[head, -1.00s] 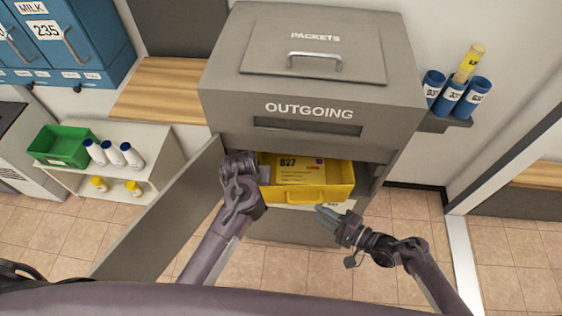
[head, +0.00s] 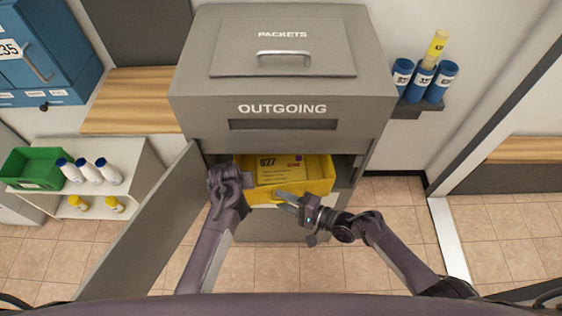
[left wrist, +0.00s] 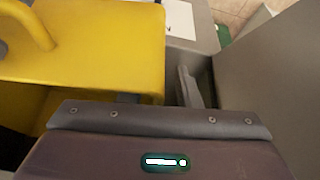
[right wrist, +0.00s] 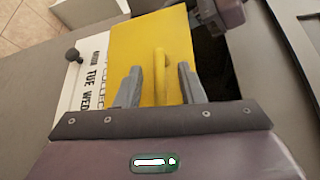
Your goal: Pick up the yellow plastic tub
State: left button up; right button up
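The yellow plastic tub (head: 318,187) sits in the open lower compartment of the grey OUTGOING box, with a yellow packet marked B27 (head: 280,168) inside. My right gripper (head: 287,198) is at the tub's front. In the right wrist view its two fingers (right wrist: 158,88) stand apart, one on each side of the tub's handle (right wrist: 160,75). My left gripper (head: 240,180) is at the tub's left side. In the left wrist view its fingers (left wrist: 160,95) are apart near the tub's side wall (left wrist: 110,60); one is mostly hidden by the tub, and contact is unclear.
The grey OUTGOING box (head: 340,110) overhangs the tub. Its open door (head: 145,225) stands left of my left arm. A white shelf (head: 125,165) holds a green bin (head: 30,168) and bottles. Blue tubes (head: 420,80) are at the right. Tiled floor is clear at the right.

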pick_arm(q)
jog(key=shift+f, duration=0.25)
pick_arm(e)
jog(key=shift+w+a, duration=0.15)
jog(key=shift+a, duration=0.05)
pick_arm(q)
grip_shut()
pick_arm(e)
jog(key=c, duration=0.7)
grip_shut()
